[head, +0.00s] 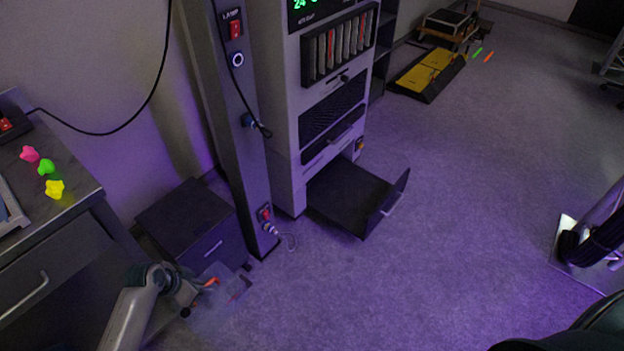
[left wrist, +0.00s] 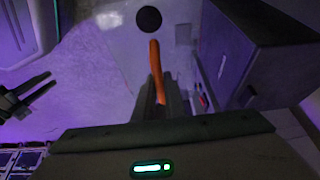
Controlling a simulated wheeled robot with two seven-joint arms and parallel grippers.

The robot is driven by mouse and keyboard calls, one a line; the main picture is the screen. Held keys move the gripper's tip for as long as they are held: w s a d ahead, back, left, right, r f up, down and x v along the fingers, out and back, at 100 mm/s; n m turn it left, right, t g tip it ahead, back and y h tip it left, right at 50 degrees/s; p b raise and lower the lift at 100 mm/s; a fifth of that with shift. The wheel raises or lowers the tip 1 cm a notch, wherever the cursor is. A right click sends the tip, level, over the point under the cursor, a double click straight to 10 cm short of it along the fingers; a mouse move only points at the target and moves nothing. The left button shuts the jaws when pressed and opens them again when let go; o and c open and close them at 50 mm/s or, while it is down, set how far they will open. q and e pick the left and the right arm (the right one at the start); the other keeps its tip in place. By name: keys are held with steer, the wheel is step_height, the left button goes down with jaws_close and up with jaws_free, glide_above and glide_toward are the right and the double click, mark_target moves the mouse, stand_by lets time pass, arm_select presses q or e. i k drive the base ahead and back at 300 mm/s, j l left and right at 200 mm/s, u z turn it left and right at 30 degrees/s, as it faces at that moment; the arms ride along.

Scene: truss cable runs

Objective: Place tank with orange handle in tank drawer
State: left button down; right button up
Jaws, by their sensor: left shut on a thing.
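The tank (head: 219,304) is a pale, see-through box with an orange handle (head: 211,282), low at the bottom left of the head view. My left gripper (head: 194,294) is shut on the orange handle. In the left wrist view the handle (left wrist: 158,65) runs up from the fingers, and the tank's pale top (left wrist: 123,60) has a dark round cap. An open dark drawer (head: 345,195) juts from the foot of the grey cabinet; it looks empty. A dark two-pronged shape (left wrist: 36,88) at the left of the wrist view looks like my right gripper, fingers apart and empty.
A dark box with a drawer front (head: 200,225) stands just behind the tank. A grey post (head: 235,120) with a lamp switch and plugged cable rises between that box and the cabinet (head: 280,110). Floor in front of the open drawer is clear.

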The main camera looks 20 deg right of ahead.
mark_target(348, 192)
steer(key=i+l, duration=0.15)
steer(key=l, duration=0.3)
steer(key=i+l, duration=0.15)
steer(key=l, duration=0.25)
steer(key=i+l, duration=0.15)
steer(key=l, duration=0.3)
steer(key=i+l, duration=0.15)
steer(key=l, duration=0.25)
steer(key=i+l, duration=0.15)
steer(key=l, duration=0.3)
steer(key=i+l, duration=0.15)
steer(key=l, duration=0.25)
steer(key=i+l, duration=0.15)
steer(key=l, duration=0.3)
steer(key=i+l, duration=0.15)
steer(key=l, duration=0.25)
